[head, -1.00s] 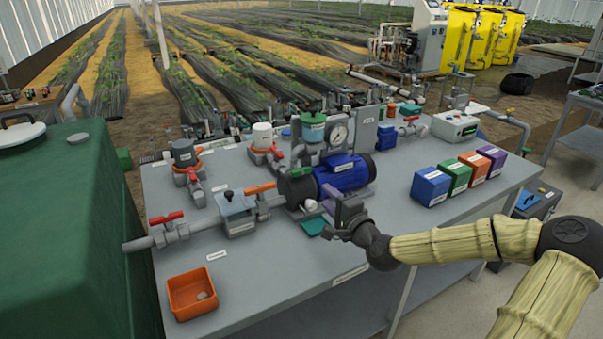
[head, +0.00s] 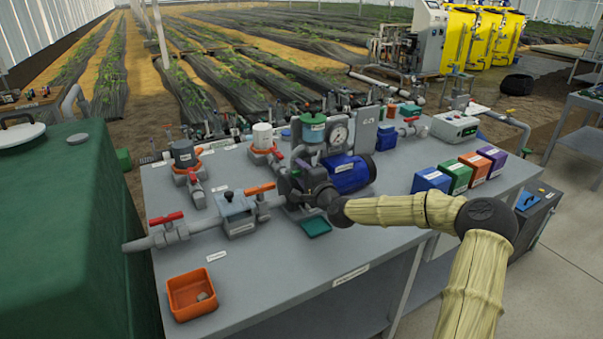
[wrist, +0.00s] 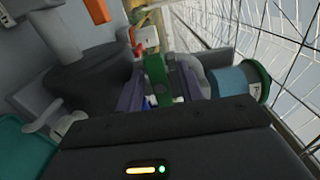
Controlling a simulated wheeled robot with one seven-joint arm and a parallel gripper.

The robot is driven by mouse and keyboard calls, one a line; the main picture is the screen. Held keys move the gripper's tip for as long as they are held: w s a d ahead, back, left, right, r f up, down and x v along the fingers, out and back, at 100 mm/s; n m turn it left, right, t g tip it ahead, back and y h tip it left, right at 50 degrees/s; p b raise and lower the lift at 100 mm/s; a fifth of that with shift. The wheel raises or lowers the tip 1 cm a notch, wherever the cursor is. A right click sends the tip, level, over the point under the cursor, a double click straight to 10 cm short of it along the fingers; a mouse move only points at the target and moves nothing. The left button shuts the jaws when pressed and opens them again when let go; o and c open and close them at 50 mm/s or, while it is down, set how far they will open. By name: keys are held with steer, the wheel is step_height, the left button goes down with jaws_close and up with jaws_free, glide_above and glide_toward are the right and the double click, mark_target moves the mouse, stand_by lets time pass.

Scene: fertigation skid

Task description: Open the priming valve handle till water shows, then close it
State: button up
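My gripper (head: 306,184) is over the dark pump head at the left end of the blue motor (head: 350,174) in the head view. In the wrist view, its two purple fingers (wrist: 158,88) stand apart, one on each side of a green handle (wrist: 157,72), which looks like the priming valve handle. Gaps seem to show between the handle and the fingers. In the head view the arm hides the handle and most of the pump head. No water is visible in either view.
An orange handle (head: 259,188) and a red handle (head: 166,218) sit on the pipe to the left. A teal tray (head: 316,227) lies in front of the pump, an orange bin (head: 191,294) at front left. Coloured boxes (head: 455,176) stand to the right. The front bench is mostly clear.

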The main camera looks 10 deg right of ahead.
steer(key=shift+w, duration=0.1)
jaws_close()
steer(key=shift+n, duration=0.3)
steer(key=n+b, duration=0.2)
steer(key=n, duration=0.2)
steer(key=shift+f, duration=0.15)
steer(key=n+b, duration=0.2)
steer(key=n, duration=0.2)
steer(key=shift+n, duration=0.3)
steer(key=n+b, duration=0.2)
steer(key=n, duration=0.2)
steer(key=shift+n+b, duration=1.55)
steer(key=shift+n, duration=0.95)
